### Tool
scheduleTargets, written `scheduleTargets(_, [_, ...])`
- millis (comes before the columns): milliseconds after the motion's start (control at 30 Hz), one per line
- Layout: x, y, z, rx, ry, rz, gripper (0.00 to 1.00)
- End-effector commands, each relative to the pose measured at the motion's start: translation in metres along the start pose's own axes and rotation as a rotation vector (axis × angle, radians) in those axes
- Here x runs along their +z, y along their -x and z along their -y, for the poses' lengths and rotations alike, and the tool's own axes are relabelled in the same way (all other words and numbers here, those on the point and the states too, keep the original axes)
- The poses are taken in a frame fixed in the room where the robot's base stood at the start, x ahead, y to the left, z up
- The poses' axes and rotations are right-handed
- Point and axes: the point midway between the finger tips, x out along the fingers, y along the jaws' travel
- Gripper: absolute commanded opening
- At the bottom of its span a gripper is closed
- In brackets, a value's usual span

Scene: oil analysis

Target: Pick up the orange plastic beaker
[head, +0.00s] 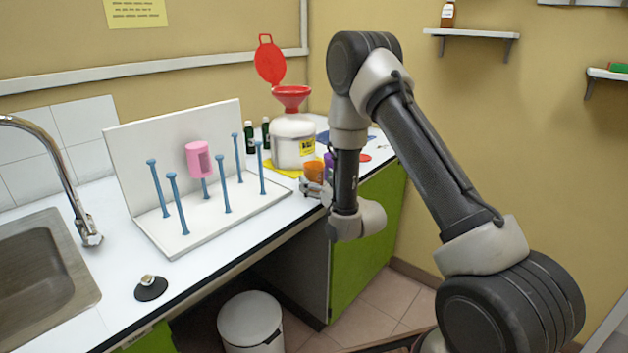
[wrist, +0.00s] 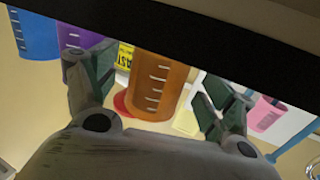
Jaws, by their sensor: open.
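The orange beaker (head: 314,171) stands on the counter near its front edge, in front of the white waste canister. In the wrist view the orange beaker (wrist: 158,88) is large, with white graduation marks, and lies between the two fingers of my gripper (wrist: 155,92). The fingers are spread, with visible gaps on both sides of the beaker. In the head view my gripper (head: 312,188) is at the counter edge beside the beaker, partly hidden by my arm. The beaker's far side is hidden.
A purple beaker (wrist: 80,38) and a blue beaker (wrist: 35,32) stand close beside the orange one. A pink beaker (head: 199,160) hangs on a peg of the drying rack (head: 215,215). The white canister (head: 291,140) with a red funnel (head: 291,97) stands behind.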

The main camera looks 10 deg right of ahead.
Motion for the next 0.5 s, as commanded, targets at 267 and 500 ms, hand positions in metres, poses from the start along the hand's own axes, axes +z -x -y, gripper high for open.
scheduleTargets(267, [0.000,-0.022,0.000,0.000,0.000,0.000,0.83])
scheduleTargets(500, [0.000,-0.021,0.000,0.000,0.000,0.001,0.65])
